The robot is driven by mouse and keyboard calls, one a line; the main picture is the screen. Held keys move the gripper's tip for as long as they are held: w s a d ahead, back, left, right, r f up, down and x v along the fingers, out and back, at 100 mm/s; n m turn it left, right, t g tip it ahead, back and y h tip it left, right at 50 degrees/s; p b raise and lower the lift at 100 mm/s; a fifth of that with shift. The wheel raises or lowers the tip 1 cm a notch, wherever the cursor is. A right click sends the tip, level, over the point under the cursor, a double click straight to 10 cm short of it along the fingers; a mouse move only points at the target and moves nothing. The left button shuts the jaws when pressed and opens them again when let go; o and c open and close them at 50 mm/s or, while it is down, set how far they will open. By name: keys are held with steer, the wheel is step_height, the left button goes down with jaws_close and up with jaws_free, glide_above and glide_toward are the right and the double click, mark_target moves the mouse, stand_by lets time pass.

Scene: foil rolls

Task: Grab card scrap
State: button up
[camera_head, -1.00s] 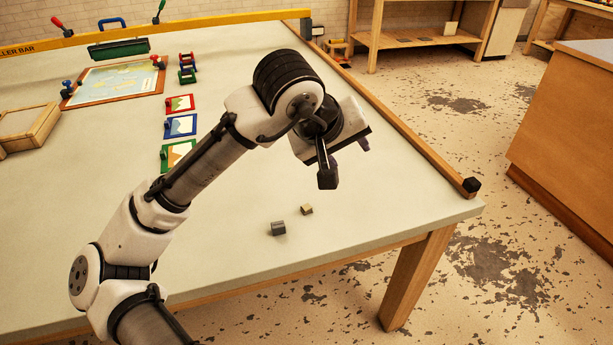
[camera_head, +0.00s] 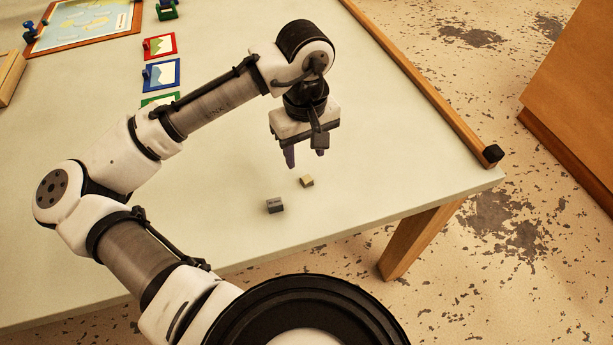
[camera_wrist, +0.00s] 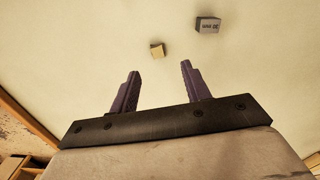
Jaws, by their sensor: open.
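The card scrap looks like a small tan block (camera_head: 307,181) on the pale tabletop near its front right corner. It also shows in the wrist view (camera_wrist: 157,50), ahead of and between the fingertips. My gripper (camera_head: 305,160) points down above the table, just behind the tan block, and is open and empty. Its two purple fingers (camera_wrist: 160,72) stand apart in the wrist view. A small grey block (camera_head: 275,206) with printed lettering lies to the left and front of the tan block, apart from it. The lettered block is at the upper right in the wrist view (camera_wrist: 207,25).
The pale table (camera_head: 380,170) is clear around the two blocks. A wooden rail (camera_head: 420,80) with a black end cap runs along its right edge. Red, blue and green framed cards (camera_head: 161,75) lie to the left, behind my arm. A wooden cabinet (camera_head: 580,110) stands at right.

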mark_target(307, 179)
step_height(307, 179, down, 8)
steer(key=shift+w+d+f+p, duration=0.1)
steer(key=shift+w+d+p, duration=0.05)
steer(key=shift+p, duration=0.25)
jaws_close()
stand_by(0.3)
